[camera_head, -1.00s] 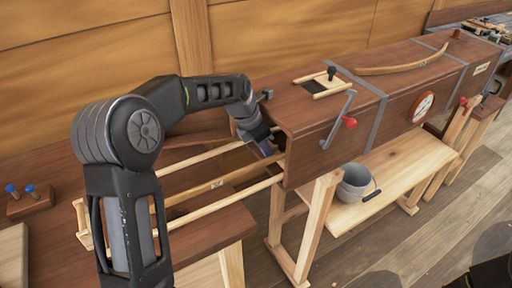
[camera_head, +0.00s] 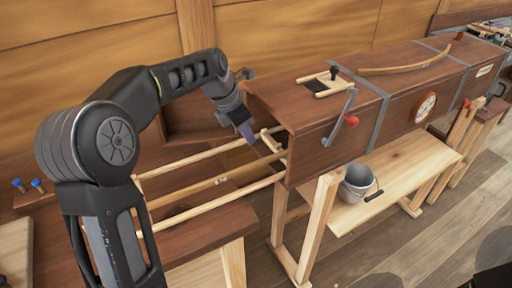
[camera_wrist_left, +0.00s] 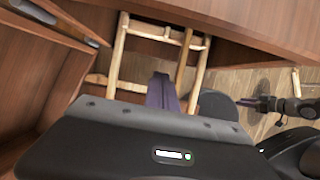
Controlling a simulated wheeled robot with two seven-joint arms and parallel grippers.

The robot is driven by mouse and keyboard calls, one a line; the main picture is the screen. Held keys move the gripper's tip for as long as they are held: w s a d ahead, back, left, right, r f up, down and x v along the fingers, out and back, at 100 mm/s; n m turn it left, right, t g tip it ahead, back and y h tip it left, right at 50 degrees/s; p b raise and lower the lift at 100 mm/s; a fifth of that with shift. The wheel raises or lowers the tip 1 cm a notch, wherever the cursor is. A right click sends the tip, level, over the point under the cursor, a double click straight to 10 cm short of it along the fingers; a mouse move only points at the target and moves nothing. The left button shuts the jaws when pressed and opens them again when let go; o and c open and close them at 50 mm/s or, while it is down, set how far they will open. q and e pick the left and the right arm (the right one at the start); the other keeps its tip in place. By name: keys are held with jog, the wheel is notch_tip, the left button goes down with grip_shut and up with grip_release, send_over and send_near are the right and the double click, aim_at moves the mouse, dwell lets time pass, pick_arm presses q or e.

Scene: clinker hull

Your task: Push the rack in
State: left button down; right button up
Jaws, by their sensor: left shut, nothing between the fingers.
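The rack (camera_head: 205,188) is a set of long pale wooden rails with cross bars. It sticks out to the left from the open end of the long brown wooden box (camera_head: 312,125). My left gripper (camera_head: 247,134) is shut and empty, its purple fingers pointing down over the rails near the box mouth. A cross bar (camera_head: 271,142) shows just right of the fingertips; I cannot tell whether they touch. In the left wrist view the fingers (camera_wrist_left: 163,90) show below the rack's cross bar (camera_wrist_left: 160,35). My arm hides the rack's left end.
A brown bench (camera_head: 205,232) lies under the rack. A grey bucket (camera_head: 356,184) stands on a low shelf under the box. A crank with a red knob (camera_head: 351,120) sticks out from the box's front. Floor is clear at the lower right.

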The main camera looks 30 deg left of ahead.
pick_arm(q)
jog(key=shift+v, duration=1.35)
jog(key=shift+s, duration=0.1)
